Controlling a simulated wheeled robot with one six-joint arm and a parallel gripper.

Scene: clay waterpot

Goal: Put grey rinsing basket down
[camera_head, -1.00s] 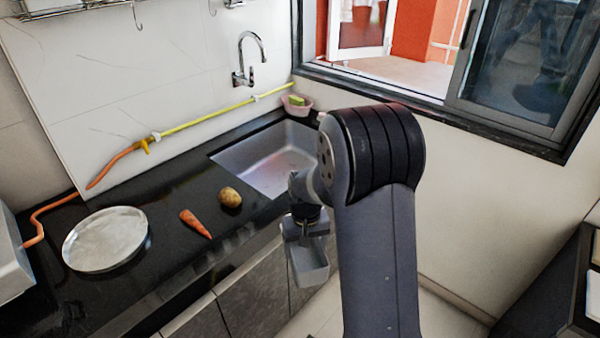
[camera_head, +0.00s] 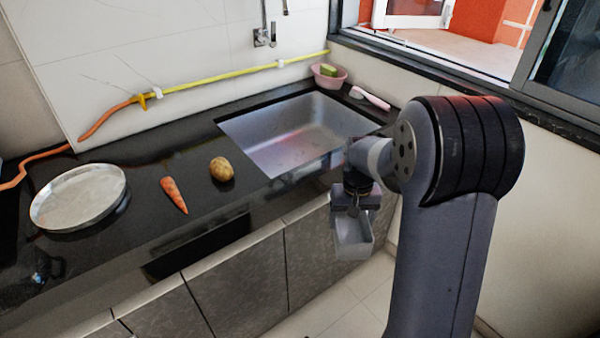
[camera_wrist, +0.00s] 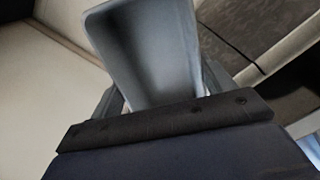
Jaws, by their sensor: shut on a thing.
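The grey rinsing basket (camera_head: 353,240) is a small open box. It hangs below my gripper (camera_head: 355,205) in the head view, in front of the counter's front edge and below the counter top, over the floor. In the wrist view the basket (camera_wrist: 150,50) fills the upper middle, its hollow inside showing empty. My gripper (camera_wrist: 160,118) is shut on its near end; the fingertips are mostly hidden by the dark gripper body. The basket touches nothing else that I can see.
A black counter (camera_head: 145,160) holds a round metal lid or plate (camera_head: 80,197), a carrot (camera_head: 174,194) and a potato (camera_head: 222,168). A metal sink (camera_head: 300,130) is sunk into it. A pink bowl (camera_head: 328,80) and a pink-handled brush (camera_head: 370,97) stand behind. Counter space between plate and sink is partly clear.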

